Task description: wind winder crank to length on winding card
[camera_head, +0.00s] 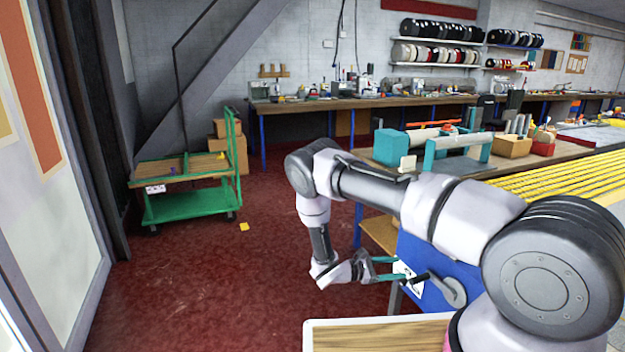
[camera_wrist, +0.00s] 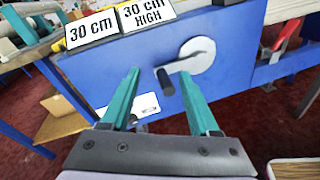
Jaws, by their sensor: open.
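The winder crank is a light grey disc and arm (camera_wrist: 198,56) on a blue panel (camera_wrist: 240,90), with a black handle (camera_wrist: 166,82) sticking out. In the head view the crank disc (camera_head: 455,292) and black handle (camera_head: 420,279) are just right of my gripper (camera_head: 401,270). My gripper (camera_wrist: 160,75) has teal fingers, open and empty. In the wrist view the handle appears between the fingertips; I cannot tell whether it is within their reach. Two white cards read "30 cm" (camera_wrist: 92,32) and "30 cm HIGH" (camera_wrist: 147,13), above left of the crank.
A white label (camera_wrist: 140,106) is on the blue panel, partly behind the left finger. A wooden shelf (camera_wrist: 62,122) is left of it. A green cart (camera_head: 187,205) stands at the left. Yellow strands (camera_head: 560,178) run at the right. The red floor between is mostly clear.

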